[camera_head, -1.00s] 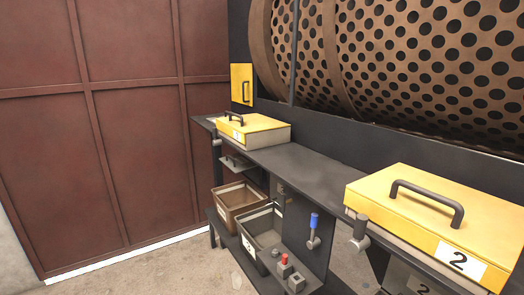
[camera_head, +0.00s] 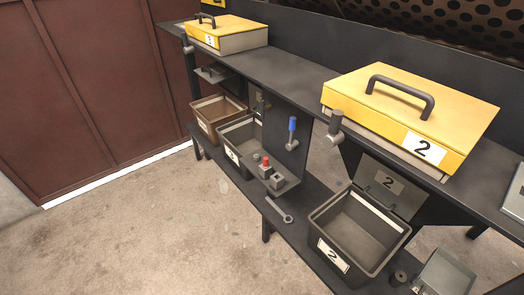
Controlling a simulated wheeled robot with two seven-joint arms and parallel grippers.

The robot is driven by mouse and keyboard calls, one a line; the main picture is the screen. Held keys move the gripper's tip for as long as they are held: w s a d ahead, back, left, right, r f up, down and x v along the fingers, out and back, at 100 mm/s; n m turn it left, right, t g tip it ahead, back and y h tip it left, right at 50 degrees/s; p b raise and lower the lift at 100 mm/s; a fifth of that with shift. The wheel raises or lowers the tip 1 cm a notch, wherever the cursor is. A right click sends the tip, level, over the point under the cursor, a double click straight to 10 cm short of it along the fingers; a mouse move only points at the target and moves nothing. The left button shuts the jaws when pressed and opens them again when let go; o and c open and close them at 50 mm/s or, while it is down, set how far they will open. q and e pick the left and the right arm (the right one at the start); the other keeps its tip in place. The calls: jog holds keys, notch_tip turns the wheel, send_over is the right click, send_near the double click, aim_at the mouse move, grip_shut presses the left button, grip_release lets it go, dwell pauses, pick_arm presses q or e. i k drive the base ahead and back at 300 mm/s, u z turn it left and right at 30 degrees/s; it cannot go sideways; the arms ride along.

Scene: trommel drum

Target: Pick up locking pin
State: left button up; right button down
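No locking pin can be named with certainty. A small grey rod with a ring-like end (camera_head: 278,209) lies on the lower shelf, left of the open bin marked 2; it may be a pin or a wrench. A lever with a blue grip (camera_head: 292,125) stands on the dark upright panel. Grey cylindrical fittings stick out at the front edge of the upper shelf, one beside the yellow box marked 2 (camera_head: 335,122). Neither of my grippers is in view.
A yellow-lidded box (camera_head: 228,30) stands farther left. Below are a brown bin (camera_head: 216,112), a grey bin (camera_head: 240,140), a red-button control box (camera_head: 266,170) and an open bin marked 2 (camera_head: 360,235). The concrete floor (camera_head: 140,235) in front is clear.

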aim_at(265, 165)
jog(key=u, duration=0.5)
jog(key=k, duration=1.2)
jog(key=u, duration=1.05)
jog(key=i, duration=2.05)
jog(key=z, duration=0.2)
jog(key=i, duration=1.3)
jog(key=z, duration=1.8)
jog(key=i, duration=0.95)
jog(key=z, duration=0.85)
